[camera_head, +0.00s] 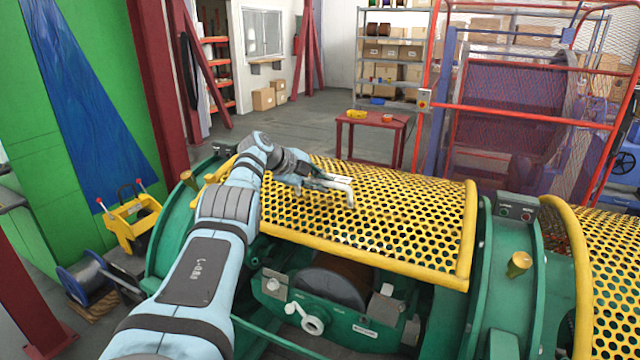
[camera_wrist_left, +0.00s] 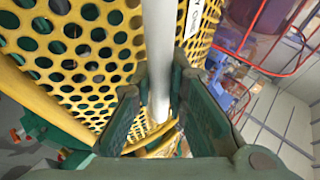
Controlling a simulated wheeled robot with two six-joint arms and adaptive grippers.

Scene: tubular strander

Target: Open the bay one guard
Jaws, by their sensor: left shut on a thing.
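The bay one guard (camera_head: 375,215) is a curved yellow perforated cover over the green machine in the middle of the head view. Its front edge stands above the bay opening, and a dark reel (camera_head: 335,280) shows below it. My left gripper (camera_head: 335,183) is over the guard's upper face, shut on the pale handle bar (camera_head: 348,191). In the left wrist view the grey handle bar (camera_wrist_left: 158,50) passes between the dark green fingers of my left gripper (camera_wrist_left: 155,95). The yellow mesh (camera_wrist_left: 80,55) lies close behind. My right gripper is not in view.
A second yellow guard (camera_head: 610,265) covers the bay at the right. A green frame with a small button box (camera_head: 516,208) stands between the bays. A red table (camera_head: 372,125), a shelf rack (camera_head: 392,55) and a red-framed mesh cage (camera_head: 515,100) stand behind. Grey floor lies beyond the machine.

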